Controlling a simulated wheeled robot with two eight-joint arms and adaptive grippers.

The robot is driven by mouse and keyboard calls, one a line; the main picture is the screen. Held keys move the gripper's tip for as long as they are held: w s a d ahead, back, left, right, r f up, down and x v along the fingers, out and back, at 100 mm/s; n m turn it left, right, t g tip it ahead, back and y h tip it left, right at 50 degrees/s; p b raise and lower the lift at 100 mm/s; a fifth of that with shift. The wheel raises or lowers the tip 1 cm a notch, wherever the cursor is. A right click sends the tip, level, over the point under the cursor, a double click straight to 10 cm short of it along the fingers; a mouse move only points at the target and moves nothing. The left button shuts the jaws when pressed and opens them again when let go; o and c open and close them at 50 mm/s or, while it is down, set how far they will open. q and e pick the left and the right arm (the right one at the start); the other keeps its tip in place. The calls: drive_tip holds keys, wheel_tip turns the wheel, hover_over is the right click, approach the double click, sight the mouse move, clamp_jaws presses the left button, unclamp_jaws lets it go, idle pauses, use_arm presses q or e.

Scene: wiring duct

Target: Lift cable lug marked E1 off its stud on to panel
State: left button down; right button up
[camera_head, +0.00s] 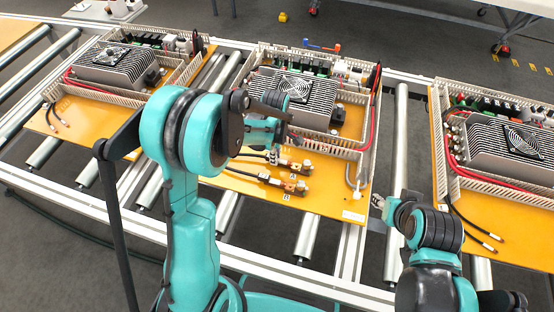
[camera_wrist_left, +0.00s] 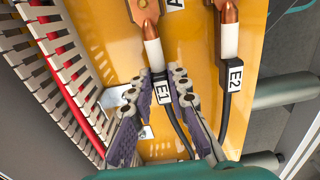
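The cable lug E1 (camera_wrist_left: 153,52) has a copper barrel, a white sleeve and a black cable with an E1 label (camera_wrist_left: 161,90). Its top end lies at a copper bar (camera_wrist_left: 143,10); the stud is out of frame. My left gripper (camera_wrist_left: 161,86) has a fingertip at each side of the label, with no clear gap, and seems shut on it. The orange panel (camera_head: 332,206) shows two lugs on terminals (camera_head: 297,187). My right gripper (camera_head: 380,202) is right of this panel; its fingers are too small to read.
The E2 lug (camera_wrist_left: 229,40) runs close beside E1 on the right. A slotted duct wall (camera_wrist_left: 55,75) stands to the left. A finned heat sink (camera_head: 312,105) with a fan sits behind. Similar panels stand left (camera_head: 65,138) and right (camera_head: 520,228) on the roller conveyor.

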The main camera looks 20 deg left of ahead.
use_arm(q)
drive_tip(key=shift+r, duration=0.15)
wheel_tip(320, 180, up, 4)
drive_tip(key=shift+r+p, duration=0.15)
drive_tip(key=shift+p, duration=1.05)
drive_tip(key=s+d+r+p, duration=0.1)
drive_tip(key=d+r+p, duration=0.2)
drive_tip(key=d+r, duration=0.3)
drive_tip(key=d, duration=0.5)
drive_tip(key=shift+s+d+r, duration=0.15)
drive_tip(key=shift+d+r, duration=0.05)
drive_tip(key=shift+d, duration=0.1)
drive_tip(key=shift+r+p, duration=0.15)
drive_tip(key=shift+p, duration=0.2)
wheel_tip(320, 180, up, 4)
drive_tip(key=p, duration=0.2)
drive_tip(key=shift+p, duration=0.3)
drive_tip(key=shift+f, duration=0.2)
